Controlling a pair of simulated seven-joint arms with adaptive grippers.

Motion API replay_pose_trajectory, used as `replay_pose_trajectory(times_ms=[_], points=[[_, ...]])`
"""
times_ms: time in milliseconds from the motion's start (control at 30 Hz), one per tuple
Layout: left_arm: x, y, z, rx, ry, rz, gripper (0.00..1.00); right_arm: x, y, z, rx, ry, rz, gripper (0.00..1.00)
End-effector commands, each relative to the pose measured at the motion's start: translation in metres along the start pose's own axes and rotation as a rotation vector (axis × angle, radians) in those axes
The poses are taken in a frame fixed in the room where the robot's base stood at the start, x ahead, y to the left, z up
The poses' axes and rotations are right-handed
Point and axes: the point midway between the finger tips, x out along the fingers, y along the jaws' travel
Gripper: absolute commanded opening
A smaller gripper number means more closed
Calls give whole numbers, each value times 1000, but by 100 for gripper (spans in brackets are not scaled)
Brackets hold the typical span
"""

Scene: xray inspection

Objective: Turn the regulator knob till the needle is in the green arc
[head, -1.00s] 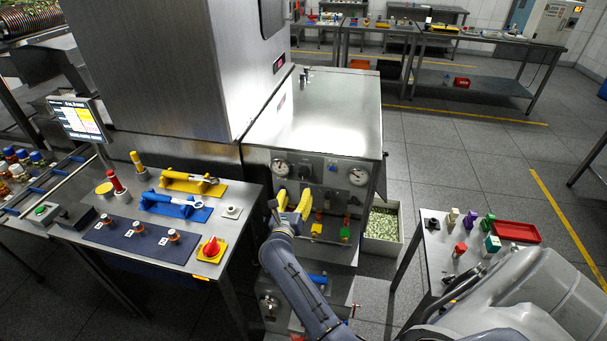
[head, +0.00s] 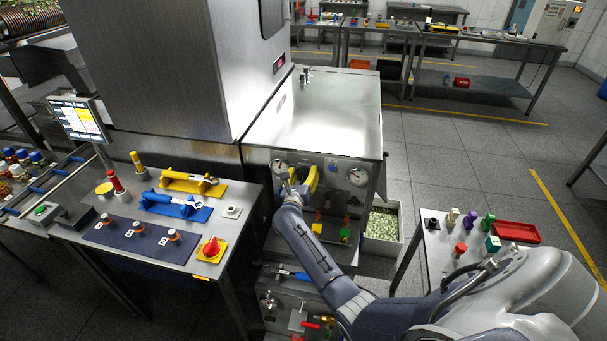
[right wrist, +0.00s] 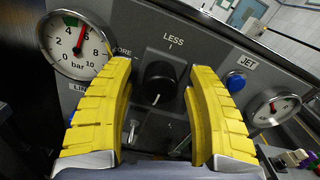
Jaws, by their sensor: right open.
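The black regulator knob (right wrist: 160,82) is on the grey panel under the word LESS, seen in the right wrist view. My right gripper (right wrist: 158,85) is open, with one yellow finger on each side of the knob and visible gaps to it. The pressure gauge (right wrist: 72,48) is at the left. Its red needle points up between 4 and 6, and a green patch shows on the upper rim near 4. My left gripper is out of view.
A blue button (right wrist: 236,82) marked JET and a second gauge (right wrist: 272,108) are right of the knob. In the head view, red and green-handled valves sit below on the panel. A tool table (head: 150,262) stands left and a small table (head: 437,262) right.

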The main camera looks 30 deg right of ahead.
Motion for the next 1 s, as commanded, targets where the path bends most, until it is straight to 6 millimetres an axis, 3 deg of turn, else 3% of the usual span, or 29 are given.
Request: replay_pose_trajectory(times_ms=[267, 733, 1000], points=[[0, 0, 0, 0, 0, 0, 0, 0, 0, 0, 0, 0, 0, 57], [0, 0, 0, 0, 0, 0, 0, 0, 0, 0, 0, 0, 0, 3], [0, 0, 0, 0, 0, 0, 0, 0, 0, 1, -16, -1, 0, 0]])
